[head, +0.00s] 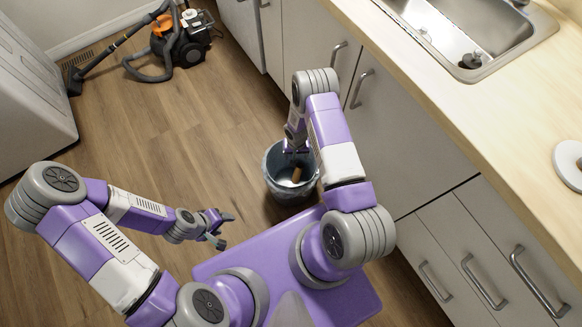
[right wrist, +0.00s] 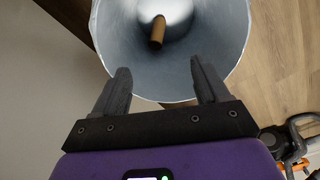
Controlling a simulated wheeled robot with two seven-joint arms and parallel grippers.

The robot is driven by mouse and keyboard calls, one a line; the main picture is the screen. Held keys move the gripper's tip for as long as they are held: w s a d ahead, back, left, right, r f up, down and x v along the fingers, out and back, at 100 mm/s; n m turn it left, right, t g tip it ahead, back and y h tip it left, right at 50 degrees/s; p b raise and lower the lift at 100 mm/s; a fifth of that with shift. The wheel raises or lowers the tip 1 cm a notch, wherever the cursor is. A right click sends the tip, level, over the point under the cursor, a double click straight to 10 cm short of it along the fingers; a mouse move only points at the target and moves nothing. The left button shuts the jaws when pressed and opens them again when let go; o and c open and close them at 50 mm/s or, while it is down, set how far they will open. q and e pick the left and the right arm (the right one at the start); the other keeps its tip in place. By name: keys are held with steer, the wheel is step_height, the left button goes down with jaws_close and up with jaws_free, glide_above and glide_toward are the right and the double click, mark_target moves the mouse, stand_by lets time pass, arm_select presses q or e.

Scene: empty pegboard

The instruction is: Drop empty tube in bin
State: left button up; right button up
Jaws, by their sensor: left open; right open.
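The bin (head: 271,181) is a round dark grey-blue bucket on the floor beside the cabinets. The empty tube (head: 296,175), a small brown cylinder, is inside the bin. In the right wrist view the tube (right wrist: 157,32) stands or leans near the bottom of the bin (right wrist: 214,58). My right gripper (right wrist: 158,88) is open and empty, with its fingers over the near rim of the bin. In the head view my right gripper (head: 296,150) is above the bin and partly hidden by its arm. My left gripper (head: 222,228) is open and empty, over the floor left of the bin.
A vacuum cleaner (head: 183,42) stands on the wooden floor at the back left. A countertop (head: 470,105) with a sink (head: 462,32) and cabinets with handles run along the right. A white plate (head: 567,163) lies at the counter's right.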

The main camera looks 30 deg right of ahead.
step_height(320, 180, up, 7)
steer(key=p, duration=0.2)
steer(key=shift+f, duration=0.1)
stand_by(0.4)
steer(key=s+a+r+n+y+p, duration=0.2)
steer(key=s+a+r+y+p, duration=0.2)
steer(key=s+a+r, duration=1.1)
steer(key=a+p, duration=0.1)
steer(key=p, duration=0.1)
steer(key=shift+s+r+t+p, duration=0.2)
steer(key=shift+s+t+p, duration=0.1)
steer(key=shift+p, duration=0.05)
